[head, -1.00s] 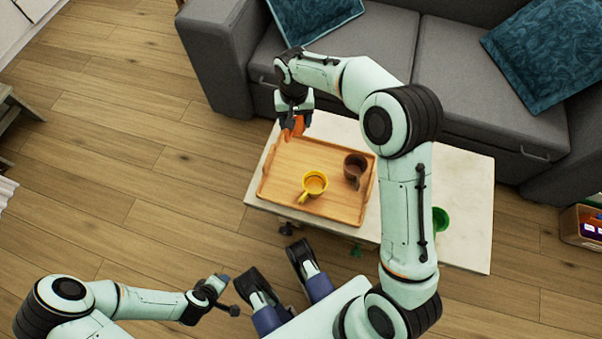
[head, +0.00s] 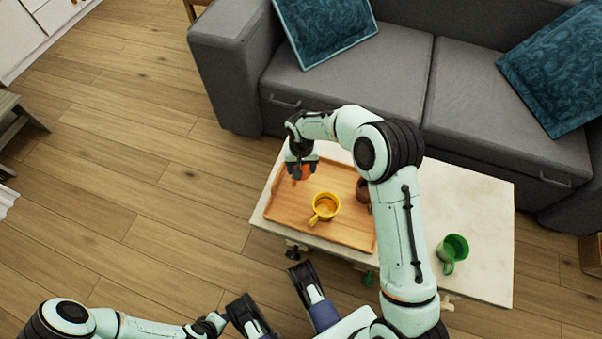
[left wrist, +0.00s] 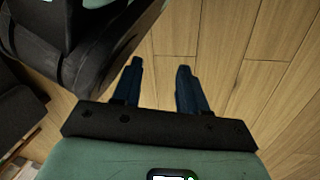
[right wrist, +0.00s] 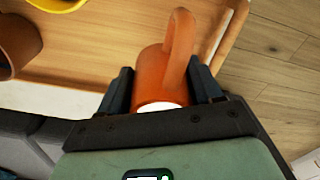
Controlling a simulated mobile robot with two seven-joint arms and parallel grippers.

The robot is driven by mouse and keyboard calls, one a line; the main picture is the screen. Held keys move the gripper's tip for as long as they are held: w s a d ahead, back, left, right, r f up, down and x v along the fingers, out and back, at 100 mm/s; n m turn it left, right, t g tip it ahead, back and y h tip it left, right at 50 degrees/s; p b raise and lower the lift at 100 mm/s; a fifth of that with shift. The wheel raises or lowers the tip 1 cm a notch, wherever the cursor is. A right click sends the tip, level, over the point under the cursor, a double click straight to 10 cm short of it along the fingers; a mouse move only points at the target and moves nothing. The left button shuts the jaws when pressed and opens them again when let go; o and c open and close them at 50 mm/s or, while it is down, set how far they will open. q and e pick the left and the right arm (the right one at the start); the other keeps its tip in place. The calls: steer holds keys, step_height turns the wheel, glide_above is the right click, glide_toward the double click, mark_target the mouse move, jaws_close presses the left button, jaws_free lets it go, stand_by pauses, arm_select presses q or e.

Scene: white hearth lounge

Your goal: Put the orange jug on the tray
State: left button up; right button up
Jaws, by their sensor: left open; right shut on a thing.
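The orange jug (head: 304,173) is in my right gripper (head: 301,165), at the far left part of the wooden tray (head: 345,235). In the right wrist view the jug (right wrist: 160,75) sits between the two fingers, its handle pointing away from the palm. I cannot tell whether its base touches the tray. A yellow mug (head: 325,207) stands on the tray near its middle. A brown mug (head: 363,190) stands on it too, partly hidden by my right arm. My left gripper (left wrist: 160,68) is open and empty above the wood floor, away from the tray.
The tray lies on a pale low table (head: 485,205). A green mug (head: 453,248) stands on the table's right part. A grey sofa (head: 345,80) with teal cushions is behind the table. Bare wood floor (head: 140,200) lies to the left.

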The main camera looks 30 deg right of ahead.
arm_select(q)
steer(key=shift+s+a+f+g+b, duration=0.1)
steer(key=shift+s+f+g+b, duration=0.1)
steer(key=shift+s+f+b, duration=0.3)
steer(key=shift+s+a+f+g+b, duration=0.1)
steer(key=shift+s+f+g, duration=0.15)
steer(key=shift+s, duration=0.4)
arm_select(e)
steer(key=shift+f, duration=2.05)
arm_select(q)
steer(key=shift+f, duration=0.1)
arm_select(e)
steer(key=shift+f, duration=0.1)
steer(key=o, duration=1.3)
steer(key=shift+f, duration=0.1)
arm_select(q)
steer(key=shift+s, duration=0.15)
arm_select(e)
steer(key=shift+o, duration=0.2)
arm_select(q)
steer(key=w+d+r+t+p, duration=0.1)
steer(key=w+r+t+p, duration=0.1)
steer(key=w+r, duration=0.3)
steer(key=shift+w+p, duration=0.6)
steer(key=shift+w, duration=0.15)
arm_select(e)
step_height(320, 180, up, 12)
steer(key=shift+r, duration=0.2)
